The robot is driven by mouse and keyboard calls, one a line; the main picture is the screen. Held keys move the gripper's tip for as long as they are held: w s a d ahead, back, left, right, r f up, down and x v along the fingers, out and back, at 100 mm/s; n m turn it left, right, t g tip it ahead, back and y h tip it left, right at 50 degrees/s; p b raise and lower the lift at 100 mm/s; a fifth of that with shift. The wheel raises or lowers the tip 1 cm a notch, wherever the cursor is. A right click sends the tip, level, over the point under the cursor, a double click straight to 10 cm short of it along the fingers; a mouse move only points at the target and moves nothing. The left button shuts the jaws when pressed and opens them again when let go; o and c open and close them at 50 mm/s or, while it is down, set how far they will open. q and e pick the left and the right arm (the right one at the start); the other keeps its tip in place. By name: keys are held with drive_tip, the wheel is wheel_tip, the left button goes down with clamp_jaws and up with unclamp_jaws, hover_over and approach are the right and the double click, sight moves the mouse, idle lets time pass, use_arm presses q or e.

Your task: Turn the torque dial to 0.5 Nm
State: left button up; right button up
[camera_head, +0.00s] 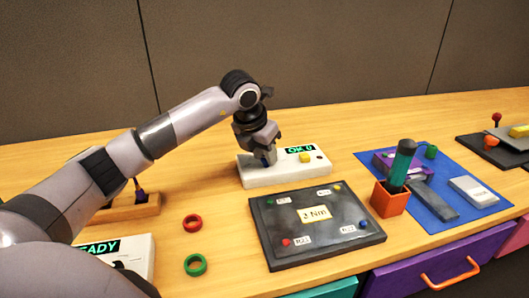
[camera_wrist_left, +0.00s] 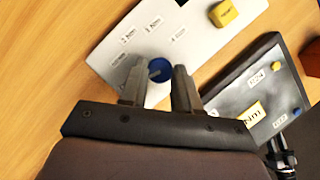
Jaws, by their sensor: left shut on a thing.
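The torque dial is a blue knob (camera_wrist_left: 159,68) with a pale pointer mark on a white panel box (camera_head: 285,176). Small printed labels stand around one side of it in the left wrist view, too blurred to read surely. The box has a green-lit display (camera_head: 300,149) reading about "OK 0" and a yellow button (camera_head: 306,157), which also shows in the left wrist view (camera_wrist_left: 223,13). My left gripper (camera_head: 266,160) points down over the box's left part. Its fingers (camera_wrist_left: 160,88) are shut on the blue knob, hiding part of it.
A dark board (camera_head: 345,245) with a "2 Nm" card (camera_head: 315,214) lies in front of the box. Red (camera_head: 192,223) and green (camera_head: 195,265) rings lie at the left. An orange holder (camera_head: 389,200) with a green-handled tool (camera_head: 402,163) stands at the right, by a blue mat (camera_head: 459,219).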

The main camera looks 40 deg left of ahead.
use_arm(q)
drive_tip(key=m, duration=0.2)
drive_tip(key=m+h, duration=0.1)
drive_tip(key=m+h+p, duration=0.1)
drive_tip(key=m, duration=0.1)
drive_tip(key=shift+w+a+r+m, duration=0.1)
drive_tip(key=shift+a+m, duration=0.15)
drive_tip(key=shift+m, duration=0.05)
drive_tip(key=shift+m+g, duration=0.3)
drive_tip(key=shift+m, duration=0.1)
use_arm(e)
drive_tip(key=shift+s+d+r, duration=0.15)
drive_tip(key=shift+r, duration=0.2)
drive_tip(key=shift+s+f, duration=0.1)
use_arm(q)
drive_tip(key=o, duration=1.1)
drive_tip(key=shift+c, duration=0.2)
use_arm(e)
drive_tip(key=shift+r, duration=0.2)
use_arm(q)
drive_tip(key=v, duration=0.7)
drive_tip(key=shift+p, duration=0.3)
